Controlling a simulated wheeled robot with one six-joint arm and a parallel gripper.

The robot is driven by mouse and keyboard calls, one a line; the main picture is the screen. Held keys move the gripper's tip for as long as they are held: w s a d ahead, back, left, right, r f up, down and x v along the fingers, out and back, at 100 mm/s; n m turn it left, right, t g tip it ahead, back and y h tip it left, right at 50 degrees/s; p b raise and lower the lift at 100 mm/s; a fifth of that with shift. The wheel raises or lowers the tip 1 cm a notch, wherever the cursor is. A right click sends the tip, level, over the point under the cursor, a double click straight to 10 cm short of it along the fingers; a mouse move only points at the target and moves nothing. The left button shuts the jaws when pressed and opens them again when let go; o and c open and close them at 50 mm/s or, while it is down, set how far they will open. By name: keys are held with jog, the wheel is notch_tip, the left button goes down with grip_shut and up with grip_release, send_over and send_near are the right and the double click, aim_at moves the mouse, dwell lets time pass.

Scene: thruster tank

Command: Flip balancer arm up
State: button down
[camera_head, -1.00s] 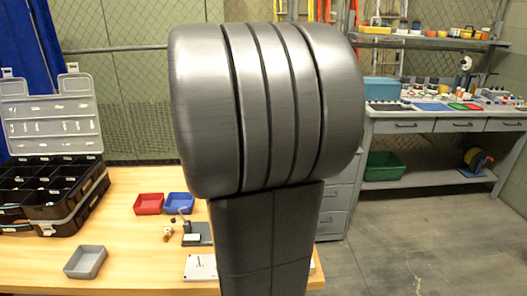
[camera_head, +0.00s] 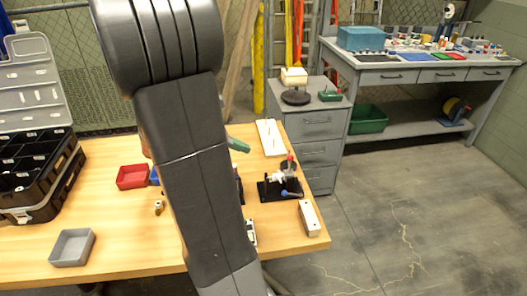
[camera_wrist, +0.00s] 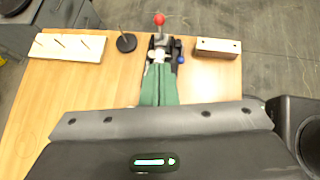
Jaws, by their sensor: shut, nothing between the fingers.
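A small black-based fixture (camera_head: 280,187) stands near the right end of the wooden table. It has a red-knobbed upright lever, a blue knob low at its front and a pale middle part. I take it for the balancer, but cannot tell which part is its arm. In the wrist view the fixture (camera_wrist: 172,46) lies straight beyond my gripper, red ball at the top. My gripper (camera_wrist: 158,68) has green fingers, shut and empty, overlapping the fixture's near side in the picture. Contact cannot be told. In the head view my dark arm hides part of the table; a green finger (camera_head: 238,145) shows beside it.
A pale block (camera_head: 309,218) lies right of the fixture. A white board with pegs (camera_head: 271,138) and a black disc with a rod (camera_wrist: 126,42) are close by. A red bin (camera_head: 132,177) and grey tray (camera_head: 72,248) sit left. Grey drawers (camera_head: 312,130) stand behind.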

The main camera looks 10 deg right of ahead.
jog(key=b+x, duration=0.1)
jog(key=x, duration=0.8)
jog(key=shift+d+f, duration=0.25)
jog(key=d, duration=0.2)
jog(key=shift+w+d+f, duration=0.25)
jog(key=shift+w+d, duration=0.1)
jog(key=shift+d, duration=0.05)
jog(key=shift+w+d, duration=0.15)
jog(key=shift+d, duration=0.3)
